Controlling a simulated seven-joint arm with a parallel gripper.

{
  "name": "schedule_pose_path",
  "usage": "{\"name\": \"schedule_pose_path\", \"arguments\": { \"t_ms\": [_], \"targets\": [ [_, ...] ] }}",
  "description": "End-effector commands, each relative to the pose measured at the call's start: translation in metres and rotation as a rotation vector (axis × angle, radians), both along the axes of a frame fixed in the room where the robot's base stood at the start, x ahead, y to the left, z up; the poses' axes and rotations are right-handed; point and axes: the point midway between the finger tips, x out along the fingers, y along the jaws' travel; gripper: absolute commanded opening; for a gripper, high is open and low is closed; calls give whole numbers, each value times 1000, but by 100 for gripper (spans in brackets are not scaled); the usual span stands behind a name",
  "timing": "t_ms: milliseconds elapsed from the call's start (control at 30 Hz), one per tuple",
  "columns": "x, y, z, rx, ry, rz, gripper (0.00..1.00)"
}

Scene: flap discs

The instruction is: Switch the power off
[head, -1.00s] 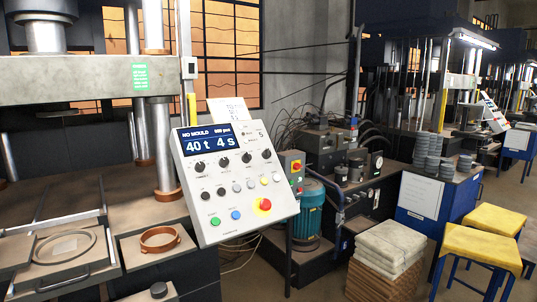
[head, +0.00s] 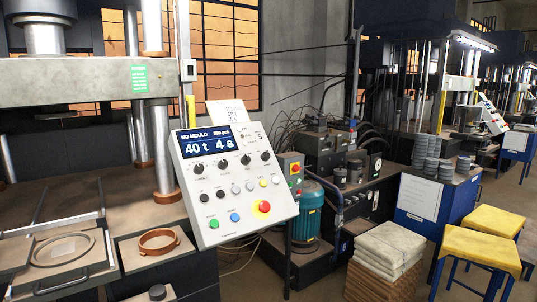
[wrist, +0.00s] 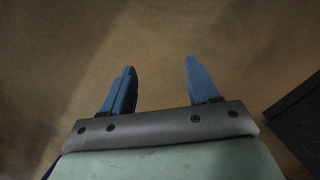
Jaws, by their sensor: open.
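A white control panel (head: 236,186) stands tilted in the middle of the head view. Its lit blue display (head: 206,141) reads "NO MOULD", "40 t" and "4 s". A grey box with a red-and-yellow switch (head: 294,169) stands just right of the panel. My gripper (wrist: 158,75) shows only in the wrist view, with two blue fingers apart and nothing between them, over a plain brown surface.
A press with steel columns (head: 164,145) fills the left, with a copper ring (head: 159,241) on its bed. Stacked pale sheets (head: 387,250) and yellow-topped stools (head: 484,247) stand at the right. A dark block (wrist: 298,115) lies right of my gripper.

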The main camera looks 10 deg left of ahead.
Motion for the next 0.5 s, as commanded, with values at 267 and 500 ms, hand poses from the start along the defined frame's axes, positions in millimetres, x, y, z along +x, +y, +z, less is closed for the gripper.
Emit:
{"name": "schedule_pose_path", "arguments": {
  "t_ms": [267, 500],
  "targets": [
    [86, 20, 52, 16, -141, 23, 60],
    [154, 39, 106, 38, -258, 38, 60]
  ]
}}
